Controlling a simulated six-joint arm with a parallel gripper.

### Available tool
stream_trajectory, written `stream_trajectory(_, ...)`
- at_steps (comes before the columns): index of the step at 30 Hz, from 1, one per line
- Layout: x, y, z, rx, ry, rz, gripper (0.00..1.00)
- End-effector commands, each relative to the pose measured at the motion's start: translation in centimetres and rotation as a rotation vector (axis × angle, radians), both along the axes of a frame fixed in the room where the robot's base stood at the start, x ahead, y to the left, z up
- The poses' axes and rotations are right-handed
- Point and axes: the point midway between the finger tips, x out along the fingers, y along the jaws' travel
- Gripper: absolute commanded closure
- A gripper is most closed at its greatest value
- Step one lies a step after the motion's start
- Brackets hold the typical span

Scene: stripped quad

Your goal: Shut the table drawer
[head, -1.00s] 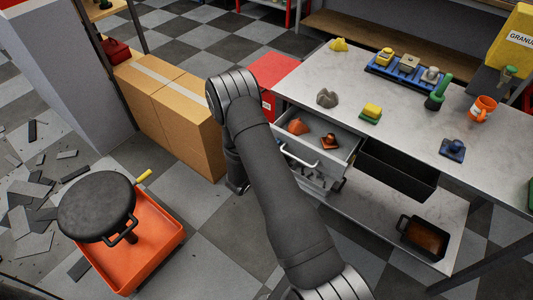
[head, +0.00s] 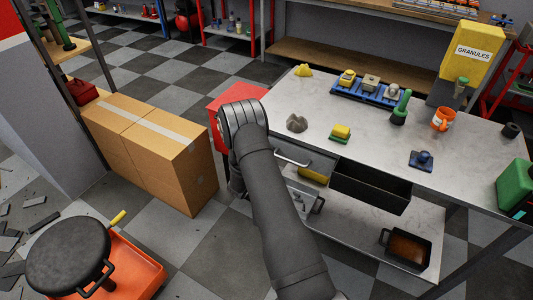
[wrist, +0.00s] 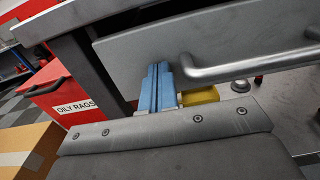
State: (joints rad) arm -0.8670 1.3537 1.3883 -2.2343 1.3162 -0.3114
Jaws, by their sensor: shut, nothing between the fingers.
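In the wrist view the drawer front (wrist: 130,45) fills the upper middle, with the handle (wrist: 240,68) to the right. My gripper (wrist: 158,72) has blue fingers held together, empty, at the lower part of the drawer front, left of the handle. They look in contact or very close. In the head view my arm hides the fingers.
The table top (head: 300,95) carries several small items. A yellow item (head: 313,175) shows below the drawer. A red bin (wrist: 60,95) labelled oily rags and cardboard boxes (head: 160,150) stand to the left.

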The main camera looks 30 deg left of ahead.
Motion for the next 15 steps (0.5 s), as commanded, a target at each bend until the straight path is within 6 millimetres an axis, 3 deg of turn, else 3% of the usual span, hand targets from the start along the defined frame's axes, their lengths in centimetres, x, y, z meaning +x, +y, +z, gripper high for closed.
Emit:
stream_trajectory(5, -2.2, 0.1, 0.0, -0.002, 0.001, 0.003, 1.0)
stream_trajectory(15, -10.0, 0.2, 0.0, -0.003, 0.001, 0.006, 1.0)
